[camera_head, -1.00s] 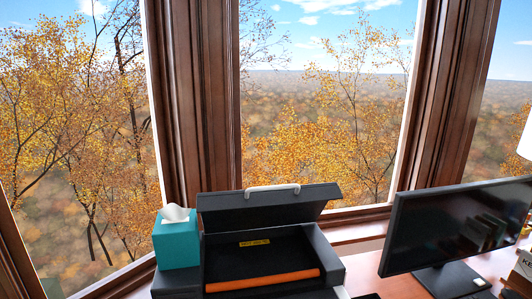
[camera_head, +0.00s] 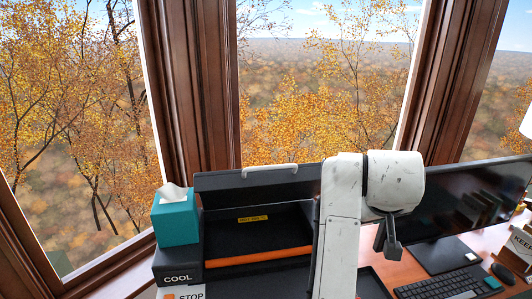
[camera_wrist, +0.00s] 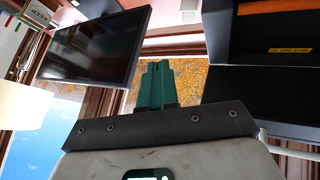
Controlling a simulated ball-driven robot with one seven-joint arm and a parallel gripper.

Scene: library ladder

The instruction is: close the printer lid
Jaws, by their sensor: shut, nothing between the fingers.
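The dark printer (camera_head: 207,252) stands below the window, with an orange bar (camera_head: 258,256) and a yellow label (camera_head: 253,219) inside its open top. Its lid (camera_head: 240,182) stands up at the back, with a white handle (camera_head: 270,168) along the top edge. In the wrist view, the lid (camera_wrist: 262,97) is right of my gripper (camera_wrist: 157,66), and the handle (camera_wrist: 300,152) shows at lower right. My gripper's green fingers are together and empty, apart from the lid in that picture. My white arm hides the printer's right side in the head view.
A teal tissue box (camera_head: 176,222) stands on a dark book or box marked COOL (camera_head: 178,278) at the printer's left. A monitor (camera_head: 470,195) stands close on the right, with a keyboard (camera_head: 440,288) before it. The window is behind.

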